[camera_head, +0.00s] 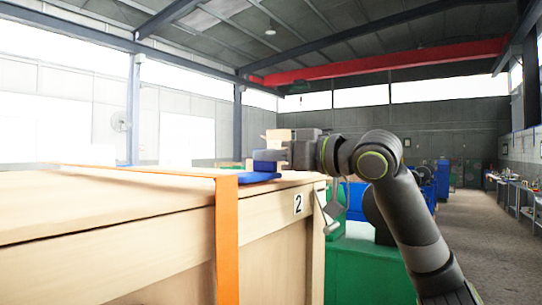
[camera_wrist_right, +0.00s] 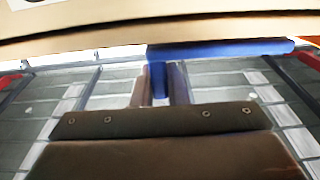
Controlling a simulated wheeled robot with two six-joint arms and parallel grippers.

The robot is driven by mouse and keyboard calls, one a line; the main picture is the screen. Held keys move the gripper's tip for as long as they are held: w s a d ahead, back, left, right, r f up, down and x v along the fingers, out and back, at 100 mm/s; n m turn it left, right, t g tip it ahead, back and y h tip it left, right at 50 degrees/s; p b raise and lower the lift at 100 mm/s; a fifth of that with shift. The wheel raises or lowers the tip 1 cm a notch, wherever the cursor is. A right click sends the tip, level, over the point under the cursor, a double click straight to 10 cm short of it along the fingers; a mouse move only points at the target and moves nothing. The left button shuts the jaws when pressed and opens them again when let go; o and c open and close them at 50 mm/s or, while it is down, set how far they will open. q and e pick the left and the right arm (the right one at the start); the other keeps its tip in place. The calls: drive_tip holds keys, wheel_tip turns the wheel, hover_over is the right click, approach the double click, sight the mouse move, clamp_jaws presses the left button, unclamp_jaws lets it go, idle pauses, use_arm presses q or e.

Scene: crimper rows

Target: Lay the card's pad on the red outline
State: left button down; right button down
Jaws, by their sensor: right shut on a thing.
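The blue card shows in the head view as a flat pad (camera_head: 259,177) at the top edge of the wooden crate, with an upright blue part (camera_head: 266,160) above it. My right gripper (camera_head: 282,156) is shut on the upright part. In the right wrist view, the blue pad (camera_wrist_right: 225,48) lies along the crate's edge, and the blue grip part (camera_wrist_right: 160,82) is between my two fingers. I cannot tell whether the pad touches the crate top. The red outline does not show in either view. My left gripper is not in view.
The large wooden crate (camera_head: 130,235) fills the lower left. An orange strap (camera_head: 228,235) runs over its top and down its front, close left of the card. A label "2" (camera_head: 298,203) is on the crate. A green box (camera_head: 352,265) stands right of it.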

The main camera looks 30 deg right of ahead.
drive_tip(key=shift+f, duration=0.3)
drive_tip(key=c, duration=1.3)
unclamp_jaws()
drive_tip(key=shift+c, duration=0.2)
drive_tip(key=shift+s, duration=0.1)
drive_tip(key=shift+s+d+f+b, duration=0.1)
drive_tip(key=shift+s+d+b, duration=0.25)
drive_tip(key=shift+b, duration=0.3)
drive_tip(key=b+v, duration=0.9)
drive_tip(key=v, duration=0.7)
drive_tip(key=shift+s, duration=0.25)
